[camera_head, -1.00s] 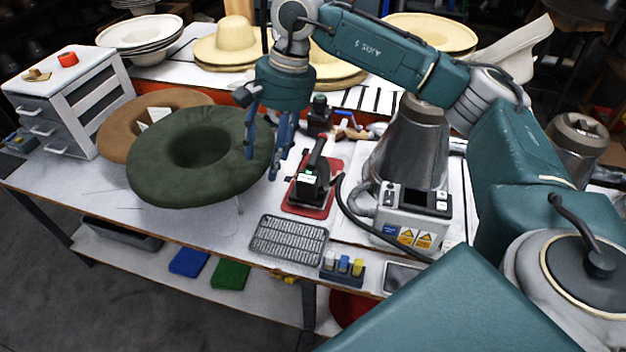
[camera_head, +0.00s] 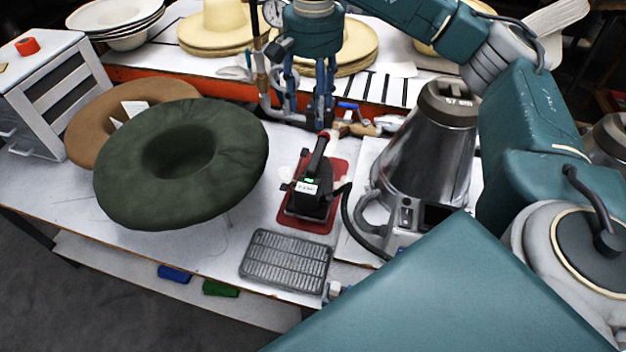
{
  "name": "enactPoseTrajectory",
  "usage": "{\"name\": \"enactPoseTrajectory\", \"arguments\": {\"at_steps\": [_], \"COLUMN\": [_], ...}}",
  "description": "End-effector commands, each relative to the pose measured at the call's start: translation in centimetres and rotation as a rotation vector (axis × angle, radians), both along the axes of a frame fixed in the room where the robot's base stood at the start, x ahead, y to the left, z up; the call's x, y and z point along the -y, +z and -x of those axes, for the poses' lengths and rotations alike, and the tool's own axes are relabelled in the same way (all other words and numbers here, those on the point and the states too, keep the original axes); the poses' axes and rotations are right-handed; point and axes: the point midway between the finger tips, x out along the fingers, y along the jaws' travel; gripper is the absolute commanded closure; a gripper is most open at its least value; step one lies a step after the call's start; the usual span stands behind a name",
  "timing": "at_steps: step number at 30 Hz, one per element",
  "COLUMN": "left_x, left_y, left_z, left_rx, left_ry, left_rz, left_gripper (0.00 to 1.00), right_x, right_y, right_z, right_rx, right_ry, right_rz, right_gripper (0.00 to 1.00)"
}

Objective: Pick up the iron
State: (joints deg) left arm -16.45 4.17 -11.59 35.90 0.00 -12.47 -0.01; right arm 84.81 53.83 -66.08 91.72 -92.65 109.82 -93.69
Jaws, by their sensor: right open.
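The iron (camera_head: 311,196) is dark with a black handle and a small lit display. It rests on a red mat (camera_head: 334,180) on the white table, its handle tilted up toward the back. My right gripper (camera_head: 312,122) is open and empty, fingers pointing down, just behind and above the top end of the iron's handle. Whether a finger touches the handle I cannot tell. My left gripper is not in view.
A dark green hat (camera_head: 210,180) stands left of the iron, with a brown hat (camera_head: 90,125) behind it. A metal grid plate (camera_head: 285,262) lies in front. A metal cone device (camera_head: 425,140) with a cable stands to the right.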

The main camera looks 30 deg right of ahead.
Motion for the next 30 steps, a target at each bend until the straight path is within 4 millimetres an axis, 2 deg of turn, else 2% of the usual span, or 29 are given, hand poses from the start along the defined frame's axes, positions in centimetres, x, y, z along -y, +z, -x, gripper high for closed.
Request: {"name": "enactPoseTrajectory", "arguments": {"at_steps": [1,6,11,16,21,30], "left_x": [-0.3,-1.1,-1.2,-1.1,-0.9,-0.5], "left_y": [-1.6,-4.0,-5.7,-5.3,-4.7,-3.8], "left_z": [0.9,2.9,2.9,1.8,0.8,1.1], "left_rx": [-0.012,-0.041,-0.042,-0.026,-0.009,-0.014], "left_ry": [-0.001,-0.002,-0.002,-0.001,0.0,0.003], "left_rz": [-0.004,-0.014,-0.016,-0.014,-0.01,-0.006], "left_gripper": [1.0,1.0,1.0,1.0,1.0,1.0], "right_x": [0.0,0.0,0.0,0.0,0.0,0.1], "right_y": [-1.5,-3.9,-5.5,-6.7,-9.4,-11.9], "right_z": [0.0,0.0,0.0,0.1,0.1,0.5], "right_rx": [0.0,0.0,0.001,-0.004,-0.004,-0.004], "right_ry": [0.001,0.001,0.0,0.0,0.0,0.001], "right_rz": [0.0,0.0,-0.001,0.0,0.0,0.0], "right_gripper": [0.46,0.46,0.46,0.46,0.46,0.46]}}
